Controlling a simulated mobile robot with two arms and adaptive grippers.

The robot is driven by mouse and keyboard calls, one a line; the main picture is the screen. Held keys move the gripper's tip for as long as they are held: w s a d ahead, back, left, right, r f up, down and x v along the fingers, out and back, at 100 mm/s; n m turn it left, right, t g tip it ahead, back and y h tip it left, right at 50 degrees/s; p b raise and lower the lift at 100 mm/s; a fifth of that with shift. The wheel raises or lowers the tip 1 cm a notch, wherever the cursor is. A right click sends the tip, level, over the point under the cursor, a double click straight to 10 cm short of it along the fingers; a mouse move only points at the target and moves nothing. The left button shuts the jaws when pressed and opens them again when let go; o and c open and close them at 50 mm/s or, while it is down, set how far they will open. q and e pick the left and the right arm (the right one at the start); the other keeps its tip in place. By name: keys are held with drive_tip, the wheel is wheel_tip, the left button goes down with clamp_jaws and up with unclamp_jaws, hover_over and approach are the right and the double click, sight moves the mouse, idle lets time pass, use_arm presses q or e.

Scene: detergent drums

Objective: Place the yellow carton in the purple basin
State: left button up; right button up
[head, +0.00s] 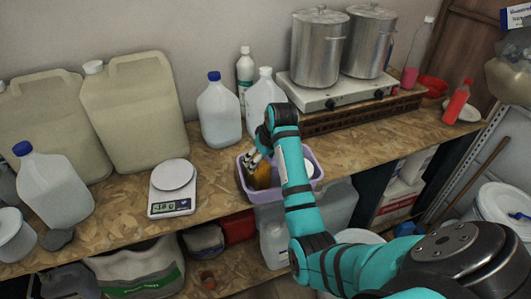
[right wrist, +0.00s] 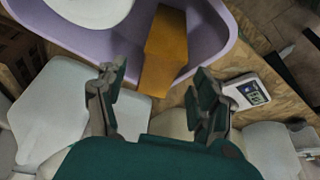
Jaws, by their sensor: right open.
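The purple basin (head: 313,158) stands on the wooden bench near its front edge, and its rim also shows in the right wrist view (right wrist: 222,50). The yellow carton (head: 262,178) is in the basin, partly hidden by my arm. In the right wrist view the carton (right wrist: 165,48) reaches from inside the basin to the near rim, with its near end at or over that rim; I cannot tell whether it touches. My right gripper (right wrist: 153,88) is open, its fingers apart on either side of the carton's near end, not closed on it. My left gripper is not in view.
A white round item (right wrist: 92,8) is also in the basin. A scale (head: 172,188) stands to the left. White jugs (head: 219,112) and a hotplate (head: 335,92) with two steel pots stand behind. Large beige canisters (head: 135,112) fill the back left.

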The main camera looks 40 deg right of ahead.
drive_tip(key=b+v, duration=0.1)
drive_tip(key=v, duration=0.6)
drive_tip(key=shift+r, duration=0.1)
